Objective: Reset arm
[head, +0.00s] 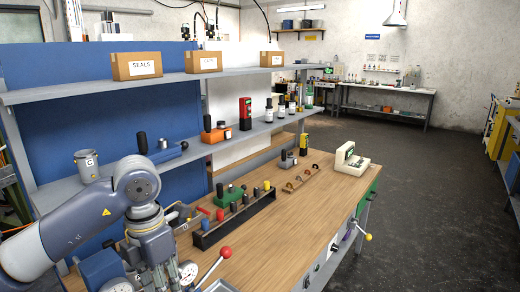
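My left arm comes in from the left, grey-blue, and bends down over the near left end of the wooden workbench (290,235). At its end, my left gripper (155,248) is a cluster of grey metal parts. It merges with equipment there, so I cannot make out its fingertips or whether it holds anything. A dial gauge (188,273) and a lever with a red knob (225,252) are close to its right. My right arm and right gripper are not in view.
A black rack (235,219) of small tools stands right of my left arm. A white instrument (350,160) sits at the bench's far end. Shelves above hold cardboard boxes (137,66), an orange tool (216,133) and a grey canister (87,165). The floor (430,200) to the right is clear.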

